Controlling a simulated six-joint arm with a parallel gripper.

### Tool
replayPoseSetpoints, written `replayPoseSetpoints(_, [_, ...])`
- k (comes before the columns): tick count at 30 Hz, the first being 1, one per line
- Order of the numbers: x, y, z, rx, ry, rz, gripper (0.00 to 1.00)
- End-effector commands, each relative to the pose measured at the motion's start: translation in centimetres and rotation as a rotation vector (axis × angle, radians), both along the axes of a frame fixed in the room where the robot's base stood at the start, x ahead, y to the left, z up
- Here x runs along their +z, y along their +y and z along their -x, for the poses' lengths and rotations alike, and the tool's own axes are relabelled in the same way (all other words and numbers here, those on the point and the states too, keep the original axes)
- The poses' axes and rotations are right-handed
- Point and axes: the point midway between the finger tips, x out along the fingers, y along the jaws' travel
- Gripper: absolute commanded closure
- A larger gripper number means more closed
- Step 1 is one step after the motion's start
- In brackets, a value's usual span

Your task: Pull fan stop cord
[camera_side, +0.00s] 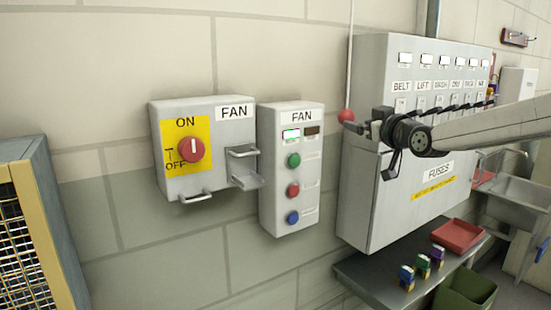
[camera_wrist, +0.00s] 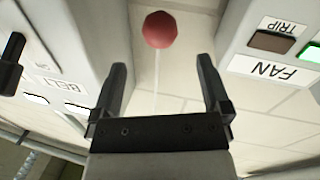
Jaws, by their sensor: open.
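The fan stop cord (camera_side: 349,60) is a thin pale line hanging down the wall between the FAN button box and the grey fuse cabinet. A red ball (camera_side: 346,115) is at its lower end. In the wrist view the red ball (camera_wrist: 160,29) is just beyond the fingertips, roughly centred between them, and the cord (camera_wrist: 157,75) runs from it back between the fingers. My gripper (camera_side: 364,127) is beside the ball in the side view. In the wrist view my gripper (camera_wrist: 162,70) is open, with nothing held; contact with the cord cannot be told.
The FAN button box (camera_side: 290,150) is left of the ball, and the FAN switch box (camera_side: 183,170) is further left. The fuse cabinet (camera_side: 385,75) with a row of levers is close on the right.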

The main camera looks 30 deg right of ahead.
Motion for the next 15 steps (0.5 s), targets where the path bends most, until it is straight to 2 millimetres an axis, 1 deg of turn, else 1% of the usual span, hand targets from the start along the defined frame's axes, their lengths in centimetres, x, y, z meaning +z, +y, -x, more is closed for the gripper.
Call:
replayPoseSetpoints(8, [-0.1,-0.3,-1.7,0.0,0.003,-0.001,0.03])
replayPoseSetpoints(15, [-0.1,-0.8,-4.1,0.0,0.003,-0.001,0.03])
